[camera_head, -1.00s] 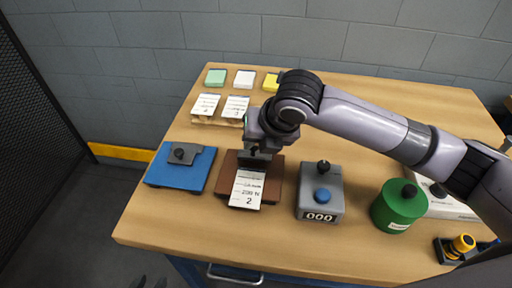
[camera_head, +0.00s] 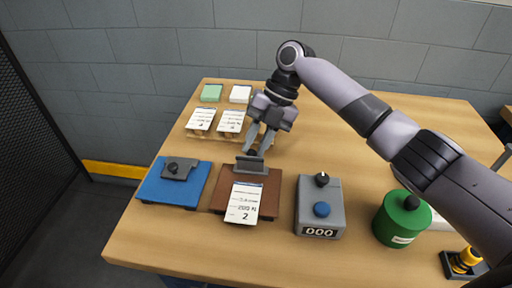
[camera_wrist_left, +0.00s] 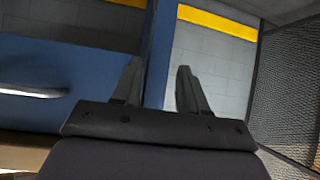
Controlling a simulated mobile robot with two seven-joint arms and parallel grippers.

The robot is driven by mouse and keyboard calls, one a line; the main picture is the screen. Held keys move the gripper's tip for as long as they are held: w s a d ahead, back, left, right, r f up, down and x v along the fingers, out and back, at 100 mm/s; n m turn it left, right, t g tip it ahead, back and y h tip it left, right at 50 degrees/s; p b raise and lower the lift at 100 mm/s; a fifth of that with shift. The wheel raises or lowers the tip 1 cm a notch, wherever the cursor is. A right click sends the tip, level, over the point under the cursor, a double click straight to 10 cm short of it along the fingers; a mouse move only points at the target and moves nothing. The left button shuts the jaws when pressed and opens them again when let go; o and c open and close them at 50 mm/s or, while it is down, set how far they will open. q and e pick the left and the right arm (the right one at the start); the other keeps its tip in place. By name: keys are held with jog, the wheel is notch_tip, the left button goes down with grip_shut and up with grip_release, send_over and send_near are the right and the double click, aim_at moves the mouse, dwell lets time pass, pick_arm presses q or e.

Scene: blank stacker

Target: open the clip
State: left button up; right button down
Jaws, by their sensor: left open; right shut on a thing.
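A brown clipboard (camera_head: 228,179) lies on the table, with a white card (camera_head: 245,203) reading "200 N" and "2" on its front part. Its grey clip (camera_head: 251,164) is at the board's back edge and looks raised. My right gripper (camera_head: 256,150) reaches down from behind and is shut on the clip's dark knob, which the fingertips partly hide. My left gripper (camera_wrist_left: 158,85) shows only in the left wrist view. It is open and empty, with blue cabinet side and wall beyond it.
A blue clipboard (camera_head: 150,187) with a flat grey clip lies left. A grey counter box (camera_head: 320,207) and a green cylinder (camera_head: 397,222) stand right. Cards (camera_head: 200,119) lie on a wooden rack behind.

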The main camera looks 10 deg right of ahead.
jog(key=shift+w+d+f+g+y+b, duration=0.1)
jog(key=shift+w+f+g+y+b, duration=0.35)
jog(key=shift+b, duration=0.9)
jog(key=shift+w+d+f+g+y+b, duration=0.15)
jog(key=shift+g+b, duration=0.6)
jog(key=shift+b, duration=0.55)
jog(key=shift+m, duration=0.3)
jog(key=c, duration=1)
grip_release()
jog(key=shift+r, duration=0.15)
